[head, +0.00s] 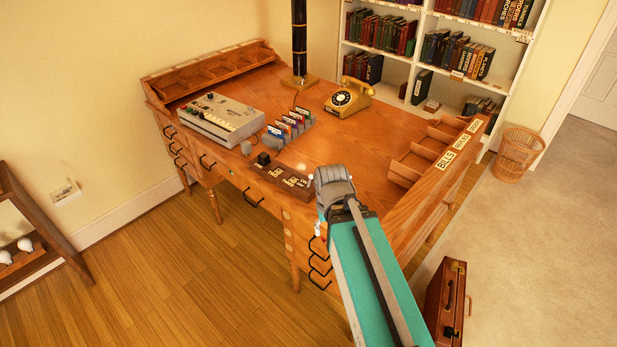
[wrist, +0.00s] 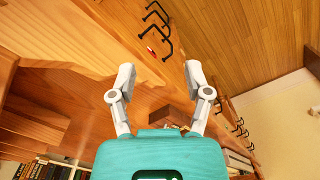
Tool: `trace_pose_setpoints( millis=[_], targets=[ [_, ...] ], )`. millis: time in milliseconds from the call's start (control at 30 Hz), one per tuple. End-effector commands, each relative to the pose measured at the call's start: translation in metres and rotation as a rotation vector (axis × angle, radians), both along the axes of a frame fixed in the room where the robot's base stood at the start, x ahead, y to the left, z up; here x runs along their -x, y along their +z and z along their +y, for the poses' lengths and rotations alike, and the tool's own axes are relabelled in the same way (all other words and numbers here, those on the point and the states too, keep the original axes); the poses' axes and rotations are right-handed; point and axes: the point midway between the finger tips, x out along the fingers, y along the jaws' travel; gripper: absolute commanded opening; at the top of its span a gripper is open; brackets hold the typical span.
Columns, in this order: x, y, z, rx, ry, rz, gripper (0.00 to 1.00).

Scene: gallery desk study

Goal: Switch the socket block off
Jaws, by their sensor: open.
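I cannot identify the socket block for certain. A small white box (head: 66,193) with a dark-marked label is on the left wall, low near the skirting; its switch state is too small to read. A dark brown block (head: 283,176) with pale labels lies at the desk's front edge. In the wrist view, part of a brown block (wrist: 175,117) shows between the fingers, beyond the gripper body. My gripper (wrist: 158,76) is open and empty near the desk front. In the head view my arm mostly hides it.
The wooden desk (head: 360,135) holds a grey machine (head: 215,118), coloured cards (head: 290,124), a yellow telephone (head: 348,98) and a lamp post (head: 300,45). Black drawer handles (head: 320,270) stick out in front. A brown case (head: 445,300) stands right. Floor at left (head: 150,280) is clear.

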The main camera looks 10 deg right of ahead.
Motion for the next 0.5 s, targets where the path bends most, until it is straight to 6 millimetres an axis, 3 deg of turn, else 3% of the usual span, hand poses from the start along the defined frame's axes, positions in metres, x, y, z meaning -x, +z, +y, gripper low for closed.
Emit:
trace_pose_setpoints(
  millis=[133, 267, 500],
  targets=[
    [-0.023, 0.007, -0.001, -0.011, -0.044, -0.008, 0.65],
    [-0.061, 0.017, -0.019, -0.030, -0.119, -0.020, 0.65],
    [-0.160, 0.042, -0.024, -0.093, -0.355, -0.047, 0.65]
  ],
)
